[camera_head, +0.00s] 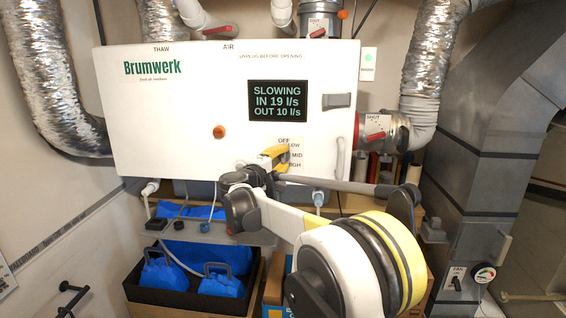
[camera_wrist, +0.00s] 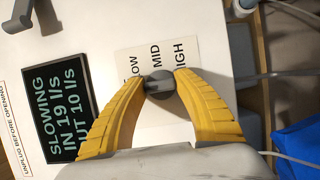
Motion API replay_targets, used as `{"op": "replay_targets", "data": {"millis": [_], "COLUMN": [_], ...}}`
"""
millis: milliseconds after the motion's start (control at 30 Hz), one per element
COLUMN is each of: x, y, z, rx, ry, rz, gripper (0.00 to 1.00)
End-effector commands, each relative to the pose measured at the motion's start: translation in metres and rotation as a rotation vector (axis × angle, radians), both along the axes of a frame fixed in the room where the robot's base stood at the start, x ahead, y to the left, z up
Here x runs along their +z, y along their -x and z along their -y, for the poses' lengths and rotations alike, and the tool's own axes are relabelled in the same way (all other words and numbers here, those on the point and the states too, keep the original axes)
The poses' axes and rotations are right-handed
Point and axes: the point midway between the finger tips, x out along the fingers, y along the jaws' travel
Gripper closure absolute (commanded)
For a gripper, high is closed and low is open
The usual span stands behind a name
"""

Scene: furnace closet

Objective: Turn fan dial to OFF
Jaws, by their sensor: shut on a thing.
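The fan dial (camera_wrist: 161,86) is a round dark grey knob with a raised bar, on the front of the white Brumwerk unit (camera_head: 160,130). In the wrist view it sits between the two yellow fingertips of my gripper (camera_wrist: 160,80), which is shut on it. Labels LOW, MID and HIGH (camera_wrist: 157,58) show beside it. In the head view the OFF label (camera_head: 284,140) shows too, and my gripper (camera_head: 279,153) hides the dial. I cannot tell which label the bar points at. The display (camera_head: 278,101) reads SLOWING, IN 19 l/s, OUT 10 l/s.
A grey handle (camera_head: 337,101) and an orange knob (camera_head: 218,132) stand out from the unit's front. Hoses and a bin with blue containers (camera_head: 168,270) are below. A grey furnace duct (camera_head: 480,150) at right carries a small switch labelled FAN (camera_head: 456,283).

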Motion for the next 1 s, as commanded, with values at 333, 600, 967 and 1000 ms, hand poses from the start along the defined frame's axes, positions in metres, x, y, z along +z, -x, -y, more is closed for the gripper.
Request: {"op": "replay_targets", "data": {"millis": [333, 600, 967, 1000], "x": [0.001, 0.001, 0.001, 0.001], "y": [0.000, 0.000, 0.007, 0.012], "z": [0.000, 0.000, -0.004, -0.006], "rx": [0.000, 0.000, 0.001, 0.002], "ry": [0.017, 0.016, 0.014, 0.014], "rz": [0.000, -0.001, 0.000, 0.000], "gripper": [0.94, 0.41, 0.41, 0.41]}}
